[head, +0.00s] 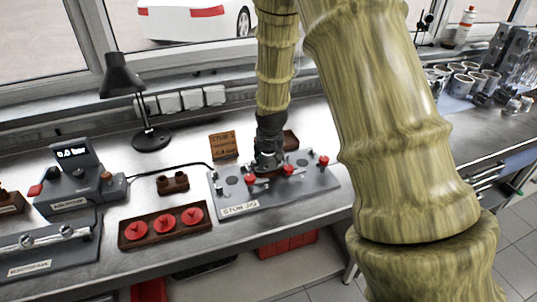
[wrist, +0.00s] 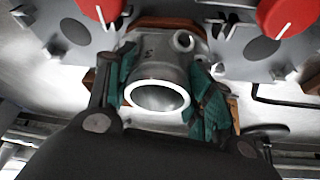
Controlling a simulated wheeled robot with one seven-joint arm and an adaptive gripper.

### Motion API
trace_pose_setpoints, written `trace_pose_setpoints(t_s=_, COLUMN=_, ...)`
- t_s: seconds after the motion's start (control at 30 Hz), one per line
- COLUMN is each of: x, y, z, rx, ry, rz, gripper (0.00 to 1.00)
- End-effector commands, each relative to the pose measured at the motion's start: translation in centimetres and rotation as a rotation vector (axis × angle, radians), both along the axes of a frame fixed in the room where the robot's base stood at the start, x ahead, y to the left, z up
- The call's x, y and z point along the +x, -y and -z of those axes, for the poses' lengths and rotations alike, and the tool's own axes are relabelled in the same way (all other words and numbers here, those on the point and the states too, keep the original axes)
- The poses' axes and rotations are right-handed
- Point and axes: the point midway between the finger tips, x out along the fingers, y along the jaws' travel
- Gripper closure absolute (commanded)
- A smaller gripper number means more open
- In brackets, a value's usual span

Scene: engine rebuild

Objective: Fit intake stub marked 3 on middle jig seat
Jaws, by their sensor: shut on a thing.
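My gripper (head: 266,158) is over the middle of the stub jig (head: 228,212) in the head view. In the wrist view my gripper (wrist: 158,100) is shut on a grey metal intake stub (wrist: 152,66), its green pads on both sides of it. The stub has a round open bore facing the camera and small bolt holes in its flange.
Red clamp knobs (head: 323,160) stand along the jig. A wooden sign (head: 223,145) is behind it, and a small brown block (head: 173,183) is to its left. A dark tray with red discs (head: 164,228) lies front left. A black lamp (head: 150,135) stands at the back.

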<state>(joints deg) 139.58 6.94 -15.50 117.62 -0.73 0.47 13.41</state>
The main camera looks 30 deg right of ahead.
Motion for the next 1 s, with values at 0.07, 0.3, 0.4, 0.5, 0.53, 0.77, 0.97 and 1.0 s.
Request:
trace_pose_setpoints(t_s=0.07, x=0.03, y=0.00, z=0.12, rx=0.000, ry=0.001, rz=0.000, gripper=0.81)
trace_pose_setpoints(t_s=0.3, x=0.03, y=-0.01, z=0.47, rx=0.000, ry=0.001, rz=0.000, gripper=0.81)
trace_pose_setpoints(t_s=0.4, x=0.03, y=-0.01, z=0.62, rx=0.000, ry=0.001, rz=0.000, gripper=0.81)
trace_pose_setpoints(t_s=0.5, x=0.03, y=-0.01, z=0.75, rx=0.000, ry=0.001, rz=0.000, gripper=0.81)
trace_pose_setpoints(t_s=0.53, x=0.02, y=-0.01, z=0.79, rx=0.000, ry=0.001, rz=0.000, gripper=0.81)
trace_pose_setpoints(t_s=0.77, x=0.02, y=-0.01, z=0.82, rx=0.000, ry=0.001, rz=0.000, gripper=0.81)
trace_pose_setpoints(t_s=0.97, x=0.02, y=0.00, z=0.82, rx=0.000, ry=0.001, rz=0.000, gripper=0.81)
trace_pose_setpoints(t_s=1.0, x=0.02, y=-0.01, z=0.81, rx=0.000, ry=0.001, rz=0.000, gripper=0.81)
